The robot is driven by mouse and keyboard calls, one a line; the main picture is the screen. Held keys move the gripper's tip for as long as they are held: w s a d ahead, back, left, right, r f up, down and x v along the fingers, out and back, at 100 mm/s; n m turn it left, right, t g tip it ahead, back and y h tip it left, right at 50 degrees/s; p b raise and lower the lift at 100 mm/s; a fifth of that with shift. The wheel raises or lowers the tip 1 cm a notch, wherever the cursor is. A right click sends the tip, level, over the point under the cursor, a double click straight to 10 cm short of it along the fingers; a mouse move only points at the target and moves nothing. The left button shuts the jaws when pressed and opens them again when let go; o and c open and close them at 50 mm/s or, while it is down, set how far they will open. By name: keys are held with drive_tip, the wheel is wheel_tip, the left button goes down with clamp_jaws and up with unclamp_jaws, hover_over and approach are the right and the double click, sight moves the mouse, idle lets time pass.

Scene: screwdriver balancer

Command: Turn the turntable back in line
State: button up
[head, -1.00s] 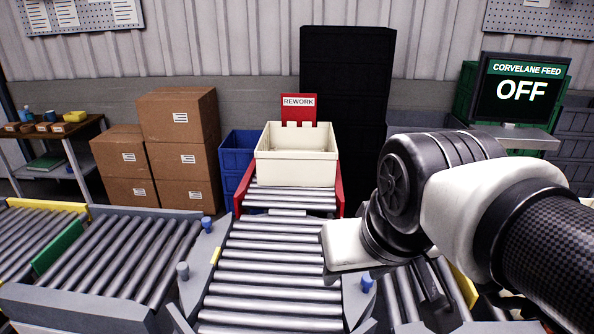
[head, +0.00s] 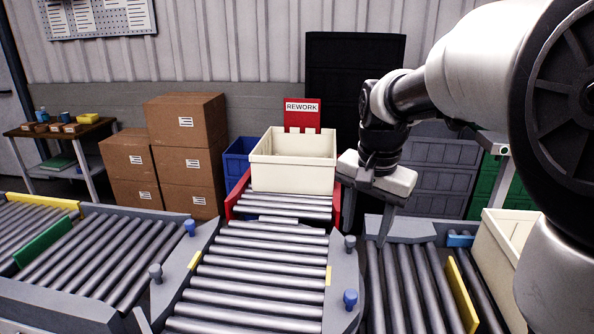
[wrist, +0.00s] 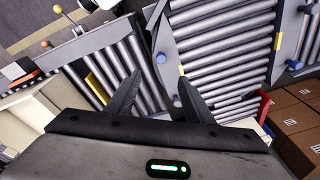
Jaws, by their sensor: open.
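The turntable (head: 258,275) is the roller deck in the middle of the head view, with grey side plates carrying blue and grey posts. Its rollers follow on from the red-sided rework lane (head: 285,206), and its plates lie across the ends of the left and right conveyors. In the wrist view the turntable (wrist: 230,58) is right of the fingers. My gripper (head: 366,222) is open and empty, fingers down, above the turntable's far right corner near a grey post (head: 350,244). In the wrist view the fingertips (wrist: 160,82) flank the plate edge; contact cannot be told.
A cream tote (head: 293,172) sits on the rework lane under a red REWORK sign (head: 302,112). Another cream tote (head: 492,240) is at the right conveyor (head: 405,290). The left conveyor (head: 100,255) is empty beside a green plate (head: 44,244). Boxes (head: 187,150) stand behind.

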sight(351, 294)
drive_tip(key=w+d+f+m+g+b, duration=0.1)
drive_tip(key=w+f+m+g+b, duration=0.15)
drive_tip(key=w+f, duration=0.6)
drive_tip(key=shift+m+t, duration=0.35)
drive_tip(key=shift+m, duration=0.1)
drive_tip(key=f, duration=0.6)
drive_tip(key=f+b, duration=0.1)
drive_tip(key=f, duration=0.5)
drive_tip(key=s+f, duration=0.1)
drive_tip(key=f, duration=0.5)
drive_tip(key=shift+d+f, duration=0.2)
drive_tip(key=shift+f, duration=0.15)
drive_tip(key=shift+c, duration=0.4)
drive_tip(key=shift+s, duration=0.1)
clamp_jaws()
